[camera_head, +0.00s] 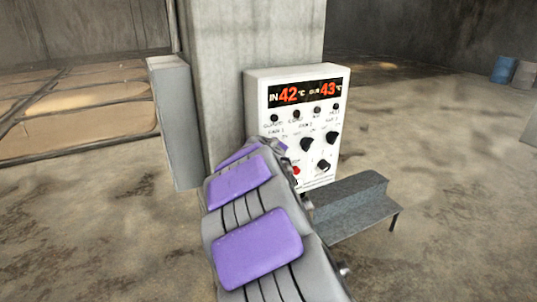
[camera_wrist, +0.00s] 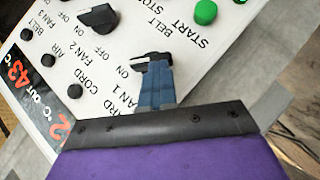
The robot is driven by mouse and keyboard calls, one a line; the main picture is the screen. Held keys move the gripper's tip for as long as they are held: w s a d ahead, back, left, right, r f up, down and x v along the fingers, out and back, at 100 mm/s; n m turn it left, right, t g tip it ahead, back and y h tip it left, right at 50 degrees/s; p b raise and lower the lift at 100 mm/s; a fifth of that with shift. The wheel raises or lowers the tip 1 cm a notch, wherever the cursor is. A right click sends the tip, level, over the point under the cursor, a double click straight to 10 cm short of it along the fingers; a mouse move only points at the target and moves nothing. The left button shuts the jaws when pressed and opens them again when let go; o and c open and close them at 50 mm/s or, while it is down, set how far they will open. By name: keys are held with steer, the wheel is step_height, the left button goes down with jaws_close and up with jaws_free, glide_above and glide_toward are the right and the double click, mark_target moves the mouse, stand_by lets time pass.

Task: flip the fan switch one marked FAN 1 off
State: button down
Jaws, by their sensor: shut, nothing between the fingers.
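The control box (camera_head: 258,95) is white, with a red-digit display, and stands against a concrete pillar. In the wrist view its panel (camera_wrist: 190,70) appears close and turned nearly upside down. The FAN 1 switch (camera_wrist: 150,58) is a black knob, with the word ON beside its left end. My gripper (camera_wrist: 153,70) is shut, its blue fingers' tips at this knob and partly covering it; I cannot tell whether they touch. Any OFF mark for FAN 1 is not clearly visible. In the head view my arm covers the FAN 1 switch and my fingertips.
Another black knob (camera_wrist: 97,18) sits close by, near the FAN 2 lettering, and a green button (camera_wrist: 205,12) is at the top. Floor to the right is open.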

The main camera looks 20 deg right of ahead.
steer(key=shift+w+a+f, duration=0.2)
steer(key=shift+a, duration=0.15)
steer(key=shift+b, duration=0.45)
steer(key=shift+a+h+b, duration=0.1)
steer(key=shift+h+b, duration=0.3)
steer(key=shift+b, duration=0.2)
steer(key=shift+f+n+b, duration=0.15)
steer(key=shift+n+b, duration=0.15)
steer(key=shift+b, duration=0.2)
